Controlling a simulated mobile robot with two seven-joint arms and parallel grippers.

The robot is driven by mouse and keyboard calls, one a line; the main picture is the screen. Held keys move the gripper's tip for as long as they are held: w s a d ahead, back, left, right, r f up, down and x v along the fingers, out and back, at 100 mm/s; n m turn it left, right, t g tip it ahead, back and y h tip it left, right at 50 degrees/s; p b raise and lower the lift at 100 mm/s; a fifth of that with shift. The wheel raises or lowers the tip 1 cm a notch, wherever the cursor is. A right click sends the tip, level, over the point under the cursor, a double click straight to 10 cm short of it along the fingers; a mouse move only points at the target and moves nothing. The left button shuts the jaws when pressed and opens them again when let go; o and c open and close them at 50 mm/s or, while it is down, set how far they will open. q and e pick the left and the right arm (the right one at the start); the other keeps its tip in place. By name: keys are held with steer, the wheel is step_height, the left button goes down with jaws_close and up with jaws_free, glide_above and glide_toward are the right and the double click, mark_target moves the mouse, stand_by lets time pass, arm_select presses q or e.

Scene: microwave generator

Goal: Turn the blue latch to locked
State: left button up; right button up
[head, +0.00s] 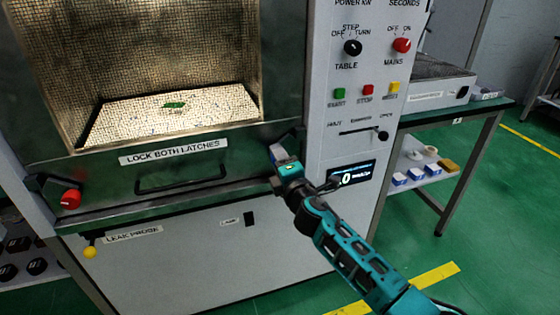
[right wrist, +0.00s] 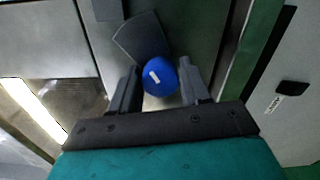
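The blue latch knob (right wrist: 160,77), round with a small white mark, sits between the two fingers of my right gripper (right wrist: 160,82) in the right wrist view. The fingers appear to touch it on both sides. A grey curved plate (right wrist: 140,38) is beside the knob. In the head view my right gripper (head: 281,160) is at the right end of the oven door's lower edge and hides most of the latch. The red latch knob (head: 70,198) is at the door's left end. My left gripper is not in view.
The door has a bar handle (head: 180,181) and a "LOCK BOTH LATCHES" label (head: 173,151). A control panel with a display (head: 350,177) and a slider (head: 382,135) is just right of my gripper. A yellow ball (head: 90,252) is at lower left. A side table (head: 490,120) stands at right.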

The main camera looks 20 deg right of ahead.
steer(key=o, duration=0.3)
steer(key=s, duration=0.8)
steer(key=s+p, duration=0.1)
steer(key=s, duration=0.4)
steer(key=shift+d, duration=0.25)
steer(key=shift+w, duration=0.1)
